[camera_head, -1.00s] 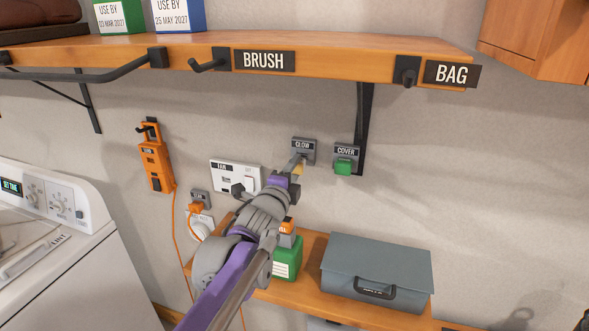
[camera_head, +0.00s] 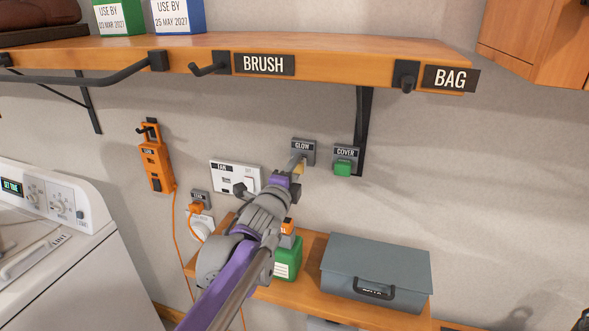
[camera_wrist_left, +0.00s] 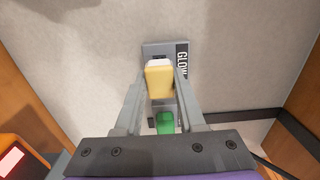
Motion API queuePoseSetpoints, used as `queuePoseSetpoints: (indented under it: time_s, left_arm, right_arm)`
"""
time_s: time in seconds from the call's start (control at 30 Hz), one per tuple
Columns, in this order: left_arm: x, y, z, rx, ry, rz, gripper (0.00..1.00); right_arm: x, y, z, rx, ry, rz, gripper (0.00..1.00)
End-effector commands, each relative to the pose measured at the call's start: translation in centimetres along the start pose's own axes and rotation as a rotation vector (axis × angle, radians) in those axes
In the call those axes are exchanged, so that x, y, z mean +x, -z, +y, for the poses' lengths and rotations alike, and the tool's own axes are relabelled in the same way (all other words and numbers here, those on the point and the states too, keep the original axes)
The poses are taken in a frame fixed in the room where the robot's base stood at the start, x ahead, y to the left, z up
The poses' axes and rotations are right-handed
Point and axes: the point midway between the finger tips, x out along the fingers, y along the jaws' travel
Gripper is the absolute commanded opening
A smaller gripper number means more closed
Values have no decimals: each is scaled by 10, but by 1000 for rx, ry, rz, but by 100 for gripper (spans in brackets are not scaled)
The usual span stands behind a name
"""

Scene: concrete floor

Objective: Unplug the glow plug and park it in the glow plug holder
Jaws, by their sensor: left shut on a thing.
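My left gripper (camera_head: 297,167) reaches up to the grey wall holder labelled GLOW (camera_head: 303,148). It is shut on a small yellow plug with a pale end, the glow plug (camera_head: 301,169). In the left wrist view the glow plug (camera_wrist_left: 159,80) sits between the two grey fingers, in front of the GLOW holder (camera_wrist_left: 152,49). Its pale end overlaps the holder in that view; I cannot tell whether it is seated or just in front. My right gripper is not in view.
A COVER holder (camera_head: 346,153) with a green plug is just right. A white wall socket (camera_head: 222,171) with a dark plug is left. Below are a shelf (camera_head: 318,302), a green container (camera_head: 287,262) and a grey case (camera_head: 376,267). The BRUSH and BAG shelf (camera_head: 330,57) overhangs.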

Motion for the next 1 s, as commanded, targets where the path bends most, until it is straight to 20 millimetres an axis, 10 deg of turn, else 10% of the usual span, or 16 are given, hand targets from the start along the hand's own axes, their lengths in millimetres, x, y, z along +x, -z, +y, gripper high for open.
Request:
queuePoseSetpoints:
  time_s: [0.87,0.9,1.0]
  left_arm:
    - [22,0,-1,0,1,0,0]
    - [22,0,0,0,0,0,42]
    - [22,0,0,0,0,0,60]
  right_arm:
    - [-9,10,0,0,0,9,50]
    - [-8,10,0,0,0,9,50]
    - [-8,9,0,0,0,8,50]
